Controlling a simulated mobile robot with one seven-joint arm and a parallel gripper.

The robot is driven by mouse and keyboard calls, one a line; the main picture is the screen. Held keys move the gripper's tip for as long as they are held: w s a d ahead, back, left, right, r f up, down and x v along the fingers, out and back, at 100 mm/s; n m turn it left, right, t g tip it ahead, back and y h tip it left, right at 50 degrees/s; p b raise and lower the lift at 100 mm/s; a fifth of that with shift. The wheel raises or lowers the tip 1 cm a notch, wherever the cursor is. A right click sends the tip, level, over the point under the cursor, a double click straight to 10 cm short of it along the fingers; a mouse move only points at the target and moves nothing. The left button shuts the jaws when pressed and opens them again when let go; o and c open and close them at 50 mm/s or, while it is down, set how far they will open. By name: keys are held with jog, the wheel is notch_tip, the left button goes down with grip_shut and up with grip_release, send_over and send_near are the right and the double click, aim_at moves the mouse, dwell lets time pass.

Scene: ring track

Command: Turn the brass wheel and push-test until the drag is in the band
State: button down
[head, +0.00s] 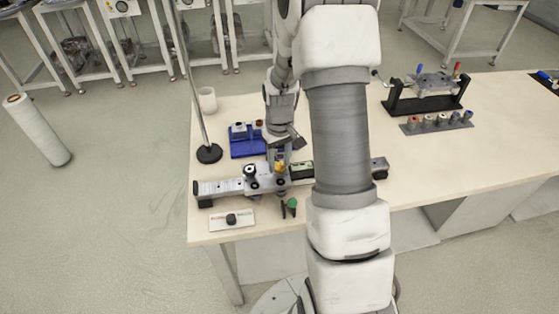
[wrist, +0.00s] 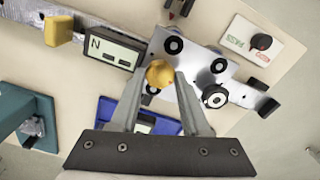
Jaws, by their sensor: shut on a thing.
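The brass wheel (wrist: 160,73) is a small round golden knob on a grey carriage (wrist: 183,60) in the wrist view. The wheel also shows in the head view (head: 281,167), just under the fingers. My gripper (wrist: 160,82) is shut on the wheel from above, with a fingertip at each side. The carriage sits across a long grey track (head: 225,187). A dark-framed display (wrist: 110,47) beside the carriage shows an "N"; I cannot read a number on it.
A plate with a black knob (head: 231,219), marked PASS in green, lies at the front left. A blue tray (head: 241,148) is behind the track, near a white cup (head: 207,99). A black-based pole (head: 209,153) stands left. A yellow block (wrist: 60,30) sits past the display.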

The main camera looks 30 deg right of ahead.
aim_at(279, 166)
jog(key=shift+c, duration=1.9)
grip_release()
notch_tip(279, 166, up, 18)
jog(key=p, duration=0.1)
jog(key=shift+f, duration=0.25)
